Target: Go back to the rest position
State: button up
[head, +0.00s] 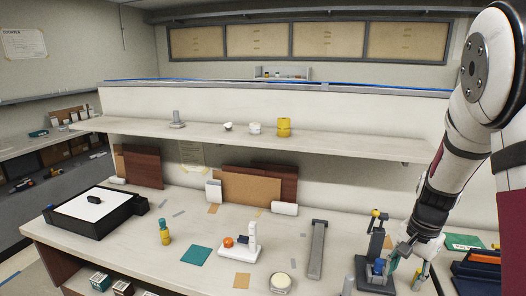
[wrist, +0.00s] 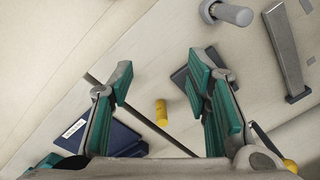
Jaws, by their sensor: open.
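My arm reaches down from the upper right in the head view. My gripper (head: 405,250) is low over the right end of the counter, beside a dark stand (head: 374,246) with a yellow knob on top and a blue part at its base. In the wrist view my gripper (wrist: 162,92) has its two green-padded fingers wide apart. Nothing is held between them. A small yellow cylinder (wrist: 162,114) shows in the gap, beyond the fingers. In the head view I cannot tell whether the fingers touch the stand.
A grey bar (head: 317,248), a white device (head: 240,246) with an orange part and a yellow-and-teal bottle (head: 164,232) stand on the counter. A black tray (head: 128,212) is at left. A raised shelf (head: 330,142) runs behind. A green box (head: 463,242) lies right of my gripper.

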jog(key=s+a+r+n+t, duration=0.2)
jog(key=s+a+r+n, duration=0.3)
jog(key=r, duration=0.5)
jog(key=s+a+r+n+t, duration=0.1)
jog(key=s+a+r+n, duration=0.2)
jog(key=s+a+r, duration=0.55)
jog(key=s+a+r+n+t, duration=0.1)
jog(key=s+r+n+t, duration=0.1)
jog(key=s, duration=0.5)
jog(key=shift+s+a+r+n, duration=0.25)
jog(key=shift+a+r+n, duration=0.15)
jog(key=shift+r+n, duration=0.25)
